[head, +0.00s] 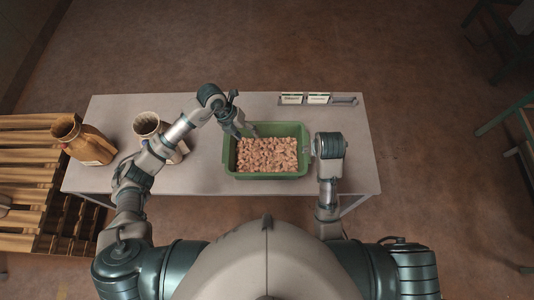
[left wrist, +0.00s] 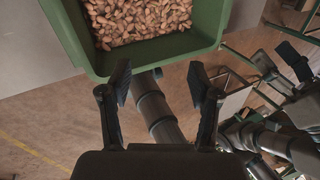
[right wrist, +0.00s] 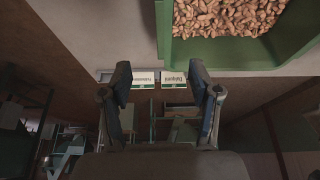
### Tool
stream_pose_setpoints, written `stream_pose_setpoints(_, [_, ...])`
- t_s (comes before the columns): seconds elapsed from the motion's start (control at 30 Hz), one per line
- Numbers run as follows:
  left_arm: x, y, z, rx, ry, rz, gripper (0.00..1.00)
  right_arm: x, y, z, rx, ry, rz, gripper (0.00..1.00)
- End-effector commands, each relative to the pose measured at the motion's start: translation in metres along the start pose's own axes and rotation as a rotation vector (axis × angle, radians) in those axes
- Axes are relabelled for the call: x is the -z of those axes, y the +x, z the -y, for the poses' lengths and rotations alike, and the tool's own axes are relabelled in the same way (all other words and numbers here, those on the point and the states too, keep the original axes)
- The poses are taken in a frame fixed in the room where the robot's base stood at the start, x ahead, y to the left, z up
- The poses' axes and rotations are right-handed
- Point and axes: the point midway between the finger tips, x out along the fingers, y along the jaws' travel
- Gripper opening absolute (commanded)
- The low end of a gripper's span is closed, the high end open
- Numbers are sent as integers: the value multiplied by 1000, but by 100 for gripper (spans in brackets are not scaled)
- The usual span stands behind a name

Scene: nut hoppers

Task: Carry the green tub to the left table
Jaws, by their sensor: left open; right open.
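The green tub (head: 265,177) stands upright on the pale table (head: 215,184) and holds many brown nuts. My left gripper (head: 245,131) is open at the tub's far left corner. In the left wrist view its open fingers (left wrist: 160,84) are near the tub's green wall (left wrist: 165,55), with nothing between them. My right gripper (head: 313,147) is at the tub's right side, its fingers mostly hidden by its own wrist. In the right wrist view its fingers (right wrist: 160,75) are apart and empty, with the tub (right wrist: 230,55) at upper right. I cannot tell which table is the left table.
Two paper-like bags of goods, one brown (head: 90,146) and one pale-topped (head: 147,124), stand at the table's left. Label holders (head: 305,98) sit along the far right edge. Wooden pallets (head: 28,180) are stacked left of the table. Green-framed furniture (head: 508,122) stands at right.

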Motion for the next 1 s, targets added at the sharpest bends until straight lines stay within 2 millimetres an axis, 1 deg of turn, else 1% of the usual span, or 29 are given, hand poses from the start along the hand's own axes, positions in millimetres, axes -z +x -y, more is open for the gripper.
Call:
stream_pose_setpoints(0.03, [-8, -13, -26, -127, -28, 5, 62, 7, -5, 2, 2, 4, -5, 62])
stream_pose_setpoints(0.1, [-12, -28, -53, -264, -68, 6, 62, 12, -9, 4, 3, 7, -7, 62])
stream_pose_setpoints(0.2, [-15, -42, -74, -374, -108, 8, 62, 16, -13, 5, 5, 10, -8, 62])
stream_pose_setpoints(0.27, [-15, -46, -78, -400, -118, 9, 62, 16, -14, 5, 5, 11, -9, 62])
stream_pose_setpoints(0.33, [-15, -46, -79, -410, -121, 8, 62, 16, -14, 4, 5, 11, -8, 62])
stream_pose_setpoints(0.57, [-16, -44, -77, -407, -119, 6, 62, 16, -12, 2, 6, 11, -7, 62])
stream_pose_setpoints(0.67, [-15, -40, -80, -405, -119, 6, 62, 16, -7, 3, 5, 10, -5, 62])
stream_pose_setpoints(0.77, [-14, -29, -86, -403, -120, 3, 62, 16, 4, 5, 3, 9, -3, 62])
stream_pose_setpoints(0.87, [-13, -13, -93, -404, -120, 2, 62, 15, 22, 5, 4, 9, -2, 62])
stream_pose_setpoints(1.0, [-13, 13, -104, -402, -119, 2, 62, 15, 50, 5, 3, 9, -2, 62])
